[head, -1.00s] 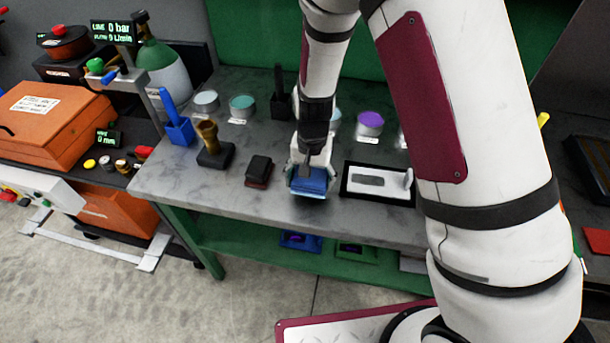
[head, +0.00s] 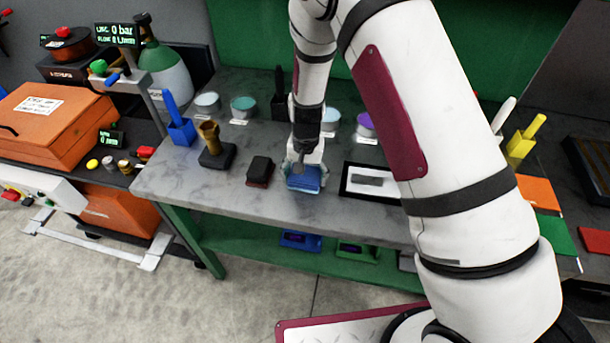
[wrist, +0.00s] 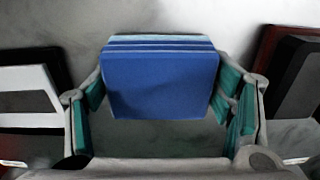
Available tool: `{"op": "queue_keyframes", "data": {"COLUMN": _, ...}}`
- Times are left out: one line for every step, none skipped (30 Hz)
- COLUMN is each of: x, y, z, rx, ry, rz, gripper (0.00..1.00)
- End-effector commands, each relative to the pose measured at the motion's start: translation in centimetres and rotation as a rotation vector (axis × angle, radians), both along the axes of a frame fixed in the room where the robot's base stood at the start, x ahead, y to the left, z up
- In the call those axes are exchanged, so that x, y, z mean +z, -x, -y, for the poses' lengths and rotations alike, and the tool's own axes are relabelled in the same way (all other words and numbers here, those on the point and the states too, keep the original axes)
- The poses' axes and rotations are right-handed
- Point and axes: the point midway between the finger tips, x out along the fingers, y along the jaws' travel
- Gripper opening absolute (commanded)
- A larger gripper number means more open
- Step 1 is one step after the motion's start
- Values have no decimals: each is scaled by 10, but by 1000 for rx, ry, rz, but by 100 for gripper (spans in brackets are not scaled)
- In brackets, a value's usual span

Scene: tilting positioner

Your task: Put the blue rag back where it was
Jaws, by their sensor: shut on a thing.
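The blue rag (head: 304,181) is a folded blue block with paler layers along one edge. It sits at the front part of the grey workbench (head: 215,190), between a dark block and a black-framed tray. My gripper (head: 304,172) is over it from above, with its fingers at the rag's two sides. In the wrist view the rag (wrist: 160,82) lies between the teal-padded fingers of my gripper (wrist: 160,100). Whether the rag's underside touches the bench is hard to tell.
A dark block with a reddish base (head: 259,171) stands left of the rag. The framed tray (head: 371,181) is close on the right. A brown-handled tool (head: 211,140), a blue holder (head: 179,126) and several round tins stand behind. The bench front left is clear.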

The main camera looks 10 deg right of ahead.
Motion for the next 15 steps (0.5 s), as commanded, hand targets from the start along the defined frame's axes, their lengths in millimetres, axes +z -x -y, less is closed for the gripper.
{"op": "queue_keyframes", "data": {"x": -2, "y": 0, "z": 0, "rx": 0, "ry": 0, "rz": -1, "gripper": 48}}
{"op": "queue_keyframes", "data": {"x": -3, "y": 0, "z": 0, "rx": 0, "ry": 0, "rz": -1, "gripper": 48}}
{"op": "queue_keyframes", "data": {"x": -3, "y": 0, "z": 0, "rx": 0, "ry": 0, "rz": -1, "gripper": 77}}
{"op": "queue_keyframes", "data": {"x": -3, "y": 0, "z": 0, "rx": 0, "ry": 0, "rz": -1, "gripper": 83}}
{"op": "queue_keyframes", "data": {"x": -3, "y": 0, "z": 0, "rx": 0, "ry": 0, "rz": -1, "gripper": 90}}
{"op": "queue_keyframes", "data": {"x": -3, "y": 0, "z": 0, "rx": 0, "ry": 0, "rz": -1, "gripper": 95}}
{"op": "queue_keyframes", "data": {"x": -3, "y": 0, "z": 0, "rx": 0, "ry": 0, "rz": -1, "gripper": 95}}
{"op": "queue_keyframes", "data": {"x": -3, "y": 0, "z": 0, "rx": 0, "ry": 0, "rz": -1, "gripper": 95}}
{"op": "queue_keyframes", "data": {"x": -3, "y": 0, "z": 0, "rx": 0, "ry": 0, "rz": -1, "gripper": 95}}
{"op": "queue_keyframes", "data": {"x": -3, "y": 0, "z": 0, "rx": 0, "ry": 0, "rz": -1, "gripper": 95}}
{"op": "queue_keyframes", "data": {"x": -3, "y": 0, "z": 0, "rx": 0, "ry": 0, "rz": -1, "gripper": 95}}
{"op": "queue_keyframes", "data": {"x": -3, "y": 0, "z": 0, "rx": 0, "ry": 0, "rz": -1, "gripper": 95}}
{"op": "queue_keyframes", "data": {"x": -3, "y": 0, "z": 0, "rx": 0, "ry": 0, "rz": -1, "gripper": 95}}
{"op": "queue_keyframes", "data": {"x": -3, "y": 0, "z": 0, "rx": 0, "ry": 0, "rz": -1, "gripper": 95}}
{"op": "queue_keyframes", "data": {"x": -2, "y": 0, "z": 0, "rx": 0, "ry": 0, "rz": 0, "gripper": 95}}
